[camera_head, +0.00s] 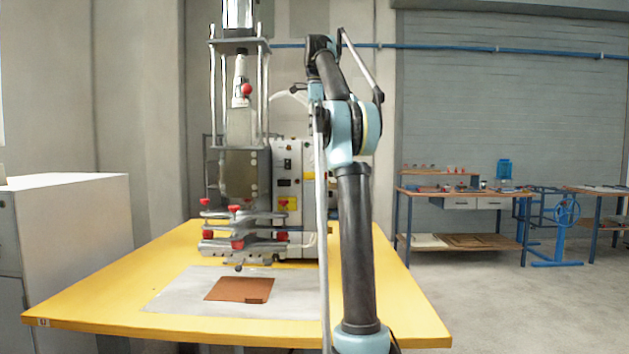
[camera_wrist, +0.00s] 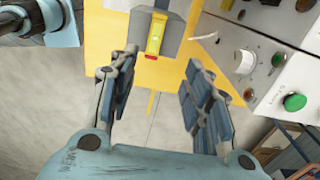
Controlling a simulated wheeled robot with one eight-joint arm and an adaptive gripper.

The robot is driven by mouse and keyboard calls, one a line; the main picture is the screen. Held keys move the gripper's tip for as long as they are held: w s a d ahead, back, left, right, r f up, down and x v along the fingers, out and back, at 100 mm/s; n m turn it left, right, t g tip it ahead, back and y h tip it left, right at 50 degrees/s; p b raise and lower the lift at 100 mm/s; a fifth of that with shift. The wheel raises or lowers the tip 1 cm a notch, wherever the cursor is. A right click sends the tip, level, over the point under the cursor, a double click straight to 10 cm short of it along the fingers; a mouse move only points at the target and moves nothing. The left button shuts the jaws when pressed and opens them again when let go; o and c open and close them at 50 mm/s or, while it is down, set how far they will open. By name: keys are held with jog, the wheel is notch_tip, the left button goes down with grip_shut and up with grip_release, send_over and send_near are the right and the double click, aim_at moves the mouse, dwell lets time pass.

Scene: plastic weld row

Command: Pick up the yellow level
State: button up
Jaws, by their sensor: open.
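In the wrist view, a small bright yellow piece that looks like the yellow level (camera_wrist: 156,38) lies on a grey block (camera_wrist: 174,35), near the yellow table edge. A small red part shows at its near end. My gripper (camera_wrist: 161,58) is open and empty, with one finger on each side of the view. The yellow piece appears beyond the fingertips, between them and slightly left of centre. The fingers are apart from it. In the head view, I cannot make out the level or my gripper; my arm covers part of the table and machine.
A welding press (camera_head: 240,170) with red knobs stands at the back of the yellow table (camera_head: 90,290). A control box (camera_head: 287,170) is beside it. A brown sheet (camera_head: 240,289) lies on a grey plate (camera_head: 175,295). In the wrist view, a panel with a green button (camera_wrist: 295,102) is close at right.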

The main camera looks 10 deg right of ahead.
send_over(315, 176)
jog(key=w, duration=0.2)
jog(key=f, duration=1)
jog(key=shift+d, duration=0.25)
jog(key=f, duration=0.4)
jog(key=shift+s+a, duration=0.1)
jog(key=shift+s, duration=0.2)
jog(key=shift+f, duration=0.65)
grip_shut()
